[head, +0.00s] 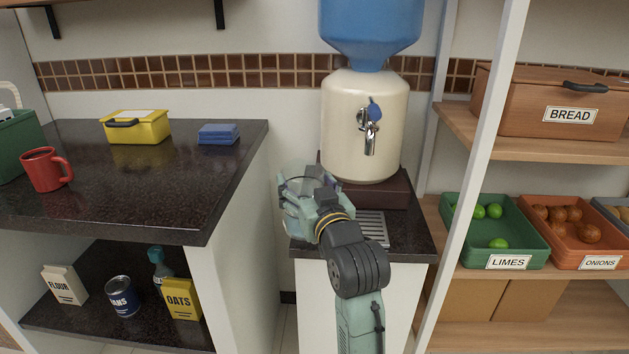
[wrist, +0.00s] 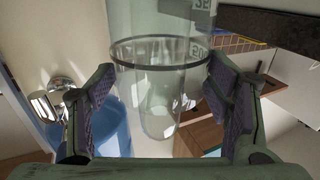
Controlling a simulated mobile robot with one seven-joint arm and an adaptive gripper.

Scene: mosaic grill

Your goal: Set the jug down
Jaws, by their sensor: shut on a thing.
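A clear glass jug (wrist: 150,95) with a dark rim sits between the two fingers of my gripper (wrist: 163,105) in the wrist view, and the fingers are shut on it. In the head view my gripper (head: 312,195) is at the left side of the water dispenser's dark stand top (head: 415,240), in front of the dispenser (head: 362,140). The jug is mostly hidden there behind my gripper and wrist. I cannot tell whether its base touches anything or whether it holds water.
A metal tap (head: 370,130) and drip grate (head: 373,228) are at the dispenser. The dark counter (head: 150,190) at left holds a red mug (head: 46,170), a yellow box (head: 136,127) and blue cloths (head: 218,134), with free room at its front right. Shelves with crates stand at right.

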